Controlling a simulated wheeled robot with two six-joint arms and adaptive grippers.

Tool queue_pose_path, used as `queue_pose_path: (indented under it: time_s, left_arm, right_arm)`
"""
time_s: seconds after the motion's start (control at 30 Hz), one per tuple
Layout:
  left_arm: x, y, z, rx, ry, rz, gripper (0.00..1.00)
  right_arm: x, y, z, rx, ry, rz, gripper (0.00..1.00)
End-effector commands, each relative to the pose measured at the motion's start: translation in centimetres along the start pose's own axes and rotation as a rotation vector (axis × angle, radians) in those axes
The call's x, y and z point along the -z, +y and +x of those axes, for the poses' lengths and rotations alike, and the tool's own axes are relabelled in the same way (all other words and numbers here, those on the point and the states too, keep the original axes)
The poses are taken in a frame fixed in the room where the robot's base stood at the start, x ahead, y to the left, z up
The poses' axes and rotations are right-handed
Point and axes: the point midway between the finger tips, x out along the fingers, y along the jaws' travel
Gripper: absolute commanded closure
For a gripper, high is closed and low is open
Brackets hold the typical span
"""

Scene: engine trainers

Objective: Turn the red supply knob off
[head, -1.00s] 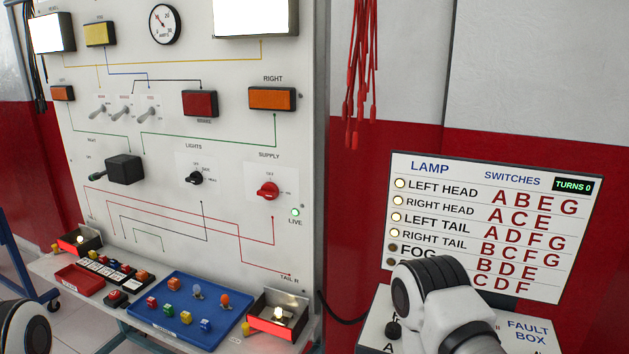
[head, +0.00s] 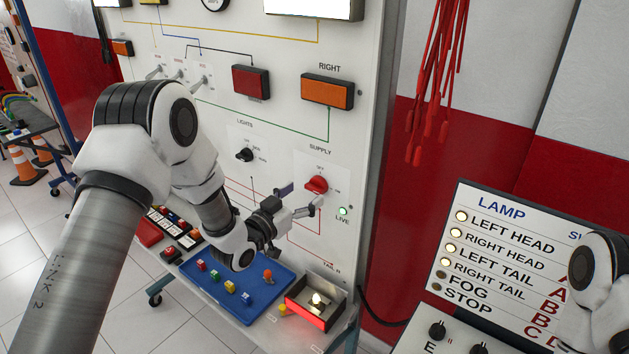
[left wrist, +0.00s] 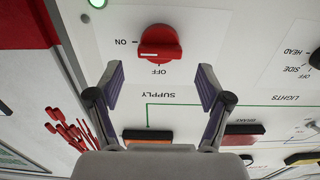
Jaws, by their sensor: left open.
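The red supply knob (head: 317,184) is on the white upright panel, under the word SUPPLY. In the left wrist view the knob (left wrist: 160,43) has its bar lying roughly across the picture, in line with the ON label at left; OFF is printed below it. The green LIVE lamp (head: 343,211) beside it is lit. My left gripper (head: 301,196) is open and empty in front of the knob. In the left wrist view its two fingers (left wrist: 161,78) stand apart to either side, with the knob beyond the gap, and no contact shows. My right gripper is out of view.
A black LIGHTS knob (head: 245,155) is left of the supply knob. Below stand a blue tray (head: 208,293) with small coloured parts and a lit lamp box (head: 325,318). Red leads (head: 435,90) hang to the right. The lamp chart (head: 500,260) is at right.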

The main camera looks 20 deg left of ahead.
Motion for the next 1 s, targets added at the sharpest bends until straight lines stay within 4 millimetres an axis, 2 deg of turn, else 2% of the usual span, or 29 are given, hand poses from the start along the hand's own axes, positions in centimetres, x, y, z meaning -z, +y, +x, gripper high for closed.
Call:
queue_pose_path:
  time_s: [0.03,0.2,0.47,0.5,0.63,1.0]
  left_arm:
    - [0.3,0.2,1.0,-0.003,-0.001,0.002,0.22]
    - [0.1,0.1,3.2,-0.001,0.000,-0.001,0.22]
    - [-0.1,0.1,3.5,0.000,-0.001,-0.002,0.22]
    - [-0.1,0.1,3.5,0.000,-0.001,-0.002,0.36]
    - [-0.1,0.1,3.5,0.000,-0.001,-0.002,0.82]
    - [-0.1,0.0,3.5,0.000,-0.001,-0.019,0.82]
  right_arm:
    - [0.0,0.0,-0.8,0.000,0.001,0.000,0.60]
    - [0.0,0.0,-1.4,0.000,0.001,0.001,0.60]
    - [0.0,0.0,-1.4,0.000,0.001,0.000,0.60]
    - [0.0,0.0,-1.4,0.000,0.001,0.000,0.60]
    - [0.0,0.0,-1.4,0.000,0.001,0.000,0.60]
    - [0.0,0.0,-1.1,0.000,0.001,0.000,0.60]
